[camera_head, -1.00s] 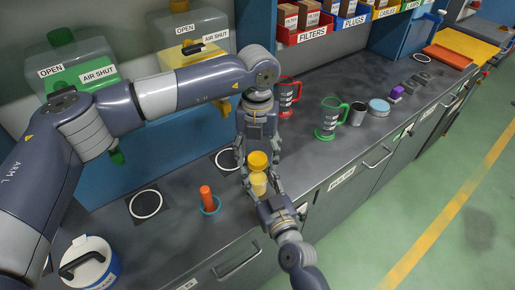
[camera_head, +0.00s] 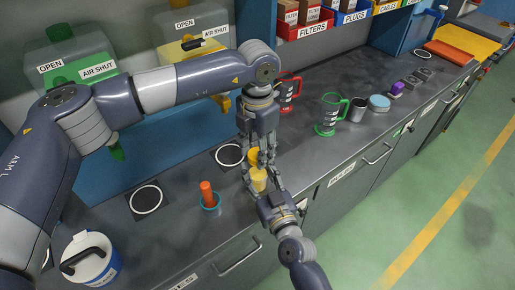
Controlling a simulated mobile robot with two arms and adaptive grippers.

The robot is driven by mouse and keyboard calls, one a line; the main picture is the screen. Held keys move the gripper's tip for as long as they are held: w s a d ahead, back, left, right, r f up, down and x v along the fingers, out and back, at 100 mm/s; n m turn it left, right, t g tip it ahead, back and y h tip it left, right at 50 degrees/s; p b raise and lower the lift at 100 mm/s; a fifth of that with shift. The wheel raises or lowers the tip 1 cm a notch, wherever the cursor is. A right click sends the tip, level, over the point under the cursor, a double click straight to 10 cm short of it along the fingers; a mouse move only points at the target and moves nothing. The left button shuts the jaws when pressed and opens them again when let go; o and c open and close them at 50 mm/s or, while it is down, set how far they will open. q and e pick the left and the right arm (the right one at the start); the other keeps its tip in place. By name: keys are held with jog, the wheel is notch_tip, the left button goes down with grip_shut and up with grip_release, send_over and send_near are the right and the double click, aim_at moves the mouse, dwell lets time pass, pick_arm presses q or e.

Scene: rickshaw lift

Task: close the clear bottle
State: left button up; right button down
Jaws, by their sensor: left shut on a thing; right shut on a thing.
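The clear bottle (camera_head: 258,179), with yellow contents, stands upright near the counter's front edge, partly hidden by my grippers. My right gripper (camera_head: 262,182) comes from the front and is shut on the bottle's body. A yellow cap (camera_head: 253,157) is at the bottle's top. My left gripper (camera_head: 257,157) reaches down from above and is shut on the cap, its fingers covering much of it. I cannot tell whether the cap is seated or apart from the neck.
An orange-handled tool in a blue ring (camera_head: 208,196) stands left of the bottle. Red (camera_head: 287,92) and green (camera_head: 330,115) jugs stand to the right. A white lidded tub (camera_head: 92,262) is at the front left. Yellow (camera_head: 190,50) and green dispensers (camera_head: 75,65) are behind.

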pick_arm(q)
jog(key=m, duration=0.7)
jog(key=o, duration=1.2)
jog(key=shift+o, duration=0.2)
notch_tip(320, 180, up, 12)
pick_arm(e)
jog(key=c, duration=0.8)
grip_release()
